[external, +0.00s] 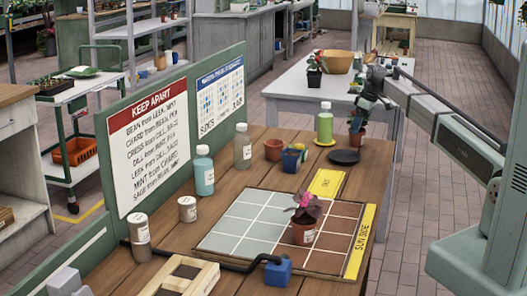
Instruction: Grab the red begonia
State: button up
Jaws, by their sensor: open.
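A potted plant with dark purplish leaves and a pink-red flower (304,207) stands upright on the brown part of the grid board. Another potted plant with a red flower (316,66) stands on the pale table behind. Which of them is the red begonia I cannot tell for sure. My gripper (362,108) is open at the far right of the wooden table, just above a leafy plant in a terracotta pot (357,130). The fingers are small and overlap its leaves, so contact is unclear. My gripper is well apart from both flowering plants.
The grid board (228,240) has yellow strips along two edges. Bottles (204,172), an empty terracotta pot (273,150), a blue container (292,158), a green bottle (324,123) and a black saucer (344,156) stand around it. A "KEEP APART" sign (150,145) borders the left.

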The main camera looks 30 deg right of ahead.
aim_at(357, 138)
jog(key=shift+s+a+x, duration=0.1)
jog(key=shift+x, duration=1.25)
jog(key=shift+s+a+x, duration=0.1)
jog(key=shift+a+x, duration=0.05)
jog(key=shift+x, duration=1.2)
jog(key=c, duration=1.1)
jog(key=shift+r, duration=0.2)
